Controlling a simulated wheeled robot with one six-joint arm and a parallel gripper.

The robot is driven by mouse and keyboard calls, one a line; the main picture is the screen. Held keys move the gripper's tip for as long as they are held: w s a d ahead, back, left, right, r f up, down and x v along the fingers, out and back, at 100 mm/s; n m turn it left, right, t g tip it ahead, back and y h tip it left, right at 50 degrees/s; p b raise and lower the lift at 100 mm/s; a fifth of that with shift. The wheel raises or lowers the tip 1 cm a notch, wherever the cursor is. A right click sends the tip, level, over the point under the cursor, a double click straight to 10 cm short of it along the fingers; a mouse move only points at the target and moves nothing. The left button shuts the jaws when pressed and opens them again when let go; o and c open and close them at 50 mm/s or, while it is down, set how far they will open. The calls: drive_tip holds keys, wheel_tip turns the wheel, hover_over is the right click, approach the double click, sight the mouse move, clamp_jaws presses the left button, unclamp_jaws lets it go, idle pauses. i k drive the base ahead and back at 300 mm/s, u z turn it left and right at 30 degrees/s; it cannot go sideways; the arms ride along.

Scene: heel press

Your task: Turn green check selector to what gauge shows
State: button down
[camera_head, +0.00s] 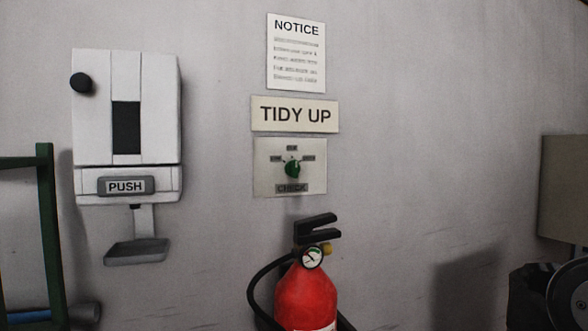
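The green check selector (292,168) is a small knob on a pale wall plate (262,183) marked CHECK. Three small dark labels sit around the knob at left, top and right; the top one seems to read OK, the others are too small to read surely. The knob's pointer seems to point about upward, but it is small. The round gauge (313,257) is on the neck of a red fire extinguisher (305,297) below the plate. Its dark needle seems to lean to the upper left; the exact zone is hard to tell. My gripper is not in view.
A white dispenser (158,80) marked PUSH hangs at left, with a drip tray below. A TIDY UP sign (295,114) and NOTICE sheet (296,60) are above the selector. A green frame (48,220) stands far left, a dark wheeled object (568,292) lower right.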

sight(292, 168)
drive_tip(key=z, duration=0.2)
drive_tip(key=i, duration=1)
drive_tip(key=u, duration=0.4)
